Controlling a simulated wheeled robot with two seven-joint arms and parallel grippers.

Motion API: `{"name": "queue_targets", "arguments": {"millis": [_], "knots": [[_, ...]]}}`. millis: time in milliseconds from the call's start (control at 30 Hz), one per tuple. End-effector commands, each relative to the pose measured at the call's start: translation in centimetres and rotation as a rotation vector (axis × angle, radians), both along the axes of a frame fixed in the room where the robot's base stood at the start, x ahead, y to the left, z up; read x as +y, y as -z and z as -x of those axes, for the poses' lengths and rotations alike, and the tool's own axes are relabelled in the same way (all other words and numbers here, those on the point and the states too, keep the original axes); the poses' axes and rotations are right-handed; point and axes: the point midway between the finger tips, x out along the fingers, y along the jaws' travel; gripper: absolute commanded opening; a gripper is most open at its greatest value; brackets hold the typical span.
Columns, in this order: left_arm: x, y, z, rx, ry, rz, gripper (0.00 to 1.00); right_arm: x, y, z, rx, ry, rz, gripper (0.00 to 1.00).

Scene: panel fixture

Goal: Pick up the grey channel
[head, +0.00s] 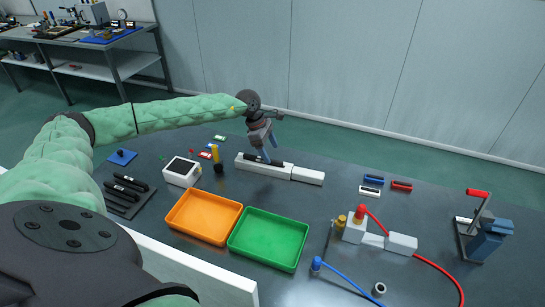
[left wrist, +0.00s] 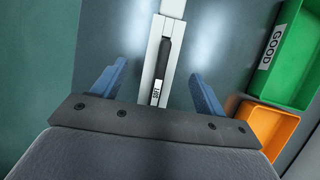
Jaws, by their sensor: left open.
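A long pale grey bar (head: 306,175) with a groove lies on the dark table; it also shows in the left wrist view (left wrist: 151,60). A dark grey piece (left wrist: 164,58) with a white label lies along its groove. I cannot tell for certain whether the bar or this dark piece is the grey channel. My left gripper (head: 264,147) is over the left part of the bar, pointing down. In the left wrist view its blue fingers (left wrist: 160,78) are open, one on each side of the bar, with nothing gripped. My right gripper is not in view.
An orange tray (head: 205,217) and a green tray (head: 268,239) stand in front of the bar. A white box (head: 182,172) and a rack of black parts (head: 126,193) are left. A red-handled clamp (head: 481,236) and hoses are right. Table between is fairly clear.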

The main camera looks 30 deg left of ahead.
Motion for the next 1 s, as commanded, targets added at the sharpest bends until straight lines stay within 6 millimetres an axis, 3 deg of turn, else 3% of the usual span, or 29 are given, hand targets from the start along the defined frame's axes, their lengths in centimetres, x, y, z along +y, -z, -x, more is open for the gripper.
{"name": "queue_targets", "arguments": {"millis": [200, 467, 700, 1000], "knots": [[-0.9, 2.3, 0.0, 0.007, 0.005, -0.002, 0.73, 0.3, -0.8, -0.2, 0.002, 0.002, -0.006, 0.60], [-1.5, 3.8, -0.2, 0.005, 0.003, -0.001, 0.73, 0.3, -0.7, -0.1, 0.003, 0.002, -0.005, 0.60], [-2.6, 6.8, -0.5, 0.005, 0.003, -0.001, 0.73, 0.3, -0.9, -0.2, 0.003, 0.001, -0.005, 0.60], [-2.8, 7.3, -0.6, 0.004, 0.002, -0.002, 0.71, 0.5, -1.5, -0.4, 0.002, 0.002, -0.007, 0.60]]}}
